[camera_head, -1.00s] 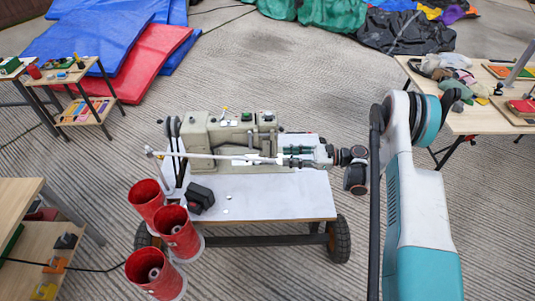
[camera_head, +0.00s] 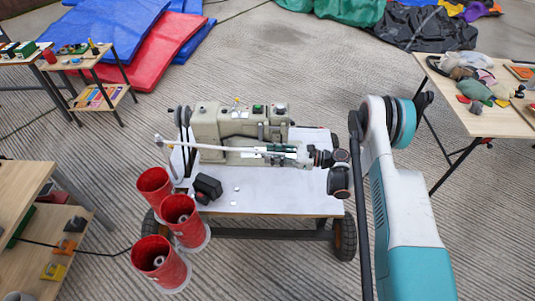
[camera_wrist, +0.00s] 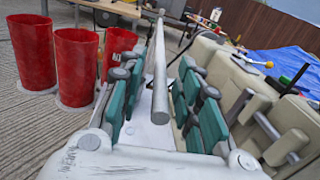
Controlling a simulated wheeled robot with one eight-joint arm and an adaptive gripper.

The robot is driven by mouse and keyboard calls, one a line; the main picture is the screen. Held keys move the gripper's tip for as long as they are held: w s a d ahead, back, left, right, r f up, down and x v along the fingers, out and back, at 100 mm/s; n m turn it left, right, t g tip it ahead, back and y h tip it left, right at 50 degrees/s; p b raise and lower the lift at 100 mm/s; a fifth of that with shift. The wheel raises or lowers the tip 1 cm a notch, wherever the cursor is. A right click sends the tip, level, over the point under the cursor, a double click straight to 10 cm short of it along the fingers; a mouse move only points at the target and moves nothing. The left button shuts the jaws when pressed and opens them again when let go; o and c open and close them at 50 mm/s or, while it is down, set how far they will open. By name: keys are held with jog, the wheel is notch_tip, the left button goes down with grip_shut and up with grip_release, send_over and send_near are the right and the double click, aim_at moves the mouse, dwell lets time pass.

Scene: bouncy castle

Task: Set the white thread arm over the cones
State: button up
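The white thread arm (camera_head: 205,147) is a long thin rod along the front of the beige sewing machine (camera_head: 230,120). Its left end is close to the cones, with a thin piece running down from it. Three red cones (camera_head: 155,186) (camera_head: 181,221) (camera_head: 161,263) stand at the cart's left front. My gripper (camera_head: 277,151) is at the rod's right end. In the wrist view the rod (camera_wrist: 160,75) lies between my green finger pads (camera_wrist: 160,95), with gaps on both sides. The cones (camera_wrist: 75,62) are left of the rod there.
The machine stands on a white-topped wheeled cart (camera_head: 270,196). A black block (camera_head: 207,187) sits on the cart by the cones. Wooden tables (camera_head: 490,115) stand at the right and left (camera_head: 20,185). The machine body is close to my right finger in the wrist view.

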jog(key=shift+w+a, duration=0.15)
jog(key=shift+a, duration=0.9)
grip_shut()
